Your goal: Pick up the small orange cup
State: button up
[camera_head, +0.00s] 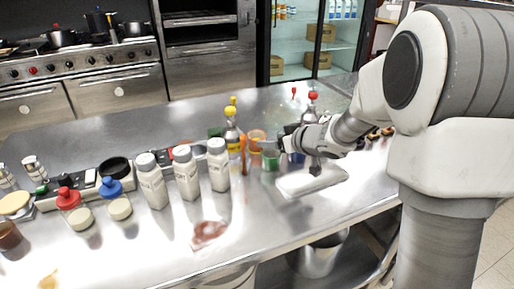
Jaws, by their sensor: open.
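The small orange cup (257,136) stands on the steel counter, right of the centre of the view. Its lower part is partly hidden by my gripper and by a green cup (270,161) in front of it. My gripper (289,157) is open, with one finger reaching left near the orange cup and the other pointing down over a white board. No object shows held in it. I cannot tell whether the left finger touches either cup.
A white board (322,181) lies below my gripper. Bottles with yellow (231,112) and red tops (313,96) stand close by. Several white shakers (186,172) stand to the left. The front counter is mostly clear, apart from a reddish patch (207,233).

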jog(key=b+x, duration=0.1)
jog(key=x, duration=0.3)
jog(key=shift+w+a+f, duration=0.15)
jog(key=shift+w+f, duration=0.05)
jog(key=b+x, duration=0.2)
jog(key=x, duration=0.2)
jog(key=shift+a+f, duration=0.1)
jog(key=shift+a, duration=0.05)
jog(key=shift+w+a+f, duration=0.1)
jog(key=shift+w+a, duration=0.1)
jog(key=shift+w, duration=0.2)
grip_shut()
